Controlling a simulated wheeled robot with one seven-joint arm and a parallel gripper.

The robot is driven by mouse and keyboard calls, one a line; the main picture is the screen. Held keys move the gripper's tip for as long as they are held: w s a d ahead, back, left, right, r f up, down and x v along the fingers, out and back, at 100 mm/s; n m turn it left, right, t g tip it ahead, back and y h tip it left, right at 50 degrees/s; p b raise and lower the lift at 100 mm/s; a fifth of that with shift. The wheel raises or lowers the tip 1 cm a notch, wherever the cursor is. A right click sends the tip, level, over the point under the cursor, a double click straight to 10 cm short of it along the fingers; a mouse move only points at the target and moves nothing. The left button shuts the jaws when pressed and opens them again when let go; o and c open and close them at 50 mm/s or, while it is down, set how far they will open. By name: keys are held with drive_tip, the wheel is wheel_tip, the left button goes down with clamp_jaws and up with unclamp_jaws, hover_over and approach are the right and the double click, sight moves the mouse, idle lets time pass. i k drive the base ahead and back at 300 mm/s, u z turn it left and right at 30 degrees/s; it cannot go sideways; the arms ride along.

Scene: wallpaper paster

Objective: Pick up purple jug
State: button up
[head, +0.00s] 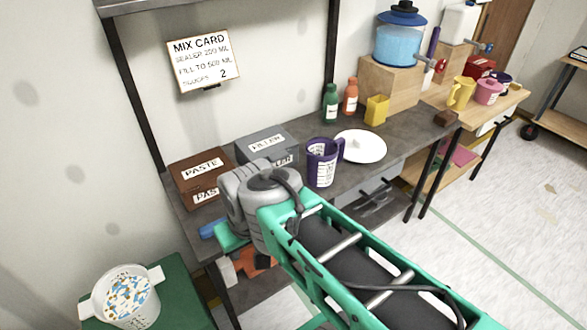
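The purple jug (313,152) stands upright on the dark workbench (300,128), near its front edge and just left of a white plate. It has a white printed label on its side and a handle on its right. My green arm reaches in from the lower right, and its grey joint is left of the jug, in front of the grey box. No contact between my arm and the jug shows.
A brown PASTE box (199,172) and a grey FILLER box (262,146) stand left of the jug. The white plate (360,147), green bottle (331,105), orange bottle (351,97) and yellow cup (377,109) are behind or right. A white bucket (127,299) stands lower left.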

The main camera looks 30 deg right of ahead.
sight(323, 153)
drive_tip(key=u, duration=2.9)
drive_tip(key=k, duration=2.25)
drive_tip(key=z, duration=0.2)
